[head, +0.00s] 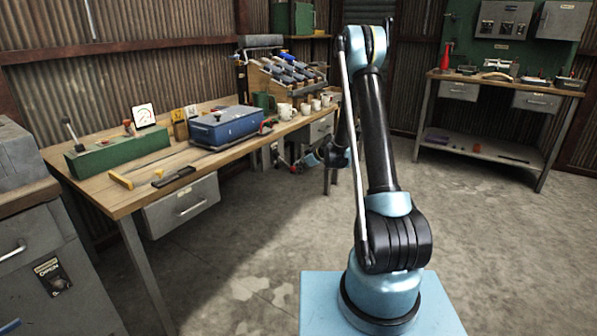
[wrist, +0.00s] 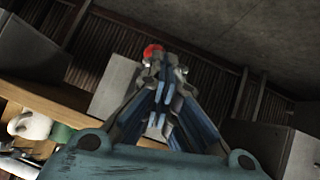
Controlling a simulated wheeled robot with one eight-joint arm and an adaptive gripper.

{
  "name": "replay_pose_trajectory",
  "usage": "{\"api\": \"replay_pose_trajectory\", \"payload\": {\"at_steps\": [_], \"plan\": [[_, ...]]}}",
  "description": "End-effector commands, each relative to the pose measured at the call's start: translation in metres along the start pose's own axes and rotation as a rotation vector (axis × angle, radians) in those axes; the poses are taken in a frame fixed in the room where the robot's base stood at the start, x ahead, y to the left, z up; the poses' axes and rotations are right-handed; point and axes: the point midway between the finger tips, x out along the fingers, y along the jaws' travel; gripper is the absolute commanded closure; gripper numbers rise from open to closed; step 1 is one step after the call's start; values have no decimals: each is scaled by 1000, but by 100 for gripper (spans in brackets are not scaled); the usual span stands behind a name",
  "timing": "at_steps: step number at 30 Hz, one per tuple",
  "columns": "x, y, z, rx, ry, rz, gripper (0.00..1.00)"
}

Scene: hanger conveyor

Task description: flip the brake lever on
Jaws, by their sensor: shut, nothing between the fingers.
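A red knob (wrist: 153,50) shows in the wrist view just beyond my fingertips, in front of a pale grey panel (wrist: 113,84). It looks like the end of the brake lever, but the lever's shaft and position are hidden. My gripper (wrist: 165,72) is shut and empty, with its tips close to the knob; I cannot tell whether they touch. In the head view my gripper (head: 290,166) is small and low beside the front edge of the workbench, near a grey box (head: 269,154) under the tabletop.
The long wooden workbench (head: 125,195) holds a green box with a lever (head: 68,126), a blue case (head: 226,126) and several white mugs (head: 285,111). A second bench (head: 500,80) stands at the back right.

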Motion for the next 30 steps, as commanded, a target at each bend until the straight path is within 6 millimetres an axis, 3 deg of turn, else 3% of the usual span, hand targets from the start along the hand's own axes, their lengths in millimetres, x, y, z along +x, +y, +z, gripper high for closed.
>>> {"api": "replay_pose_trajectory", "payload": {"at_steps": [2,15,21,30], "plan": [[-13,0,-2,1,-1,0,100],[-80,-7,41,0,-1,0,100],[-91,-10,48,-2,0,-2,100],[-93,-10,48,-2,0,-2,100]]}}
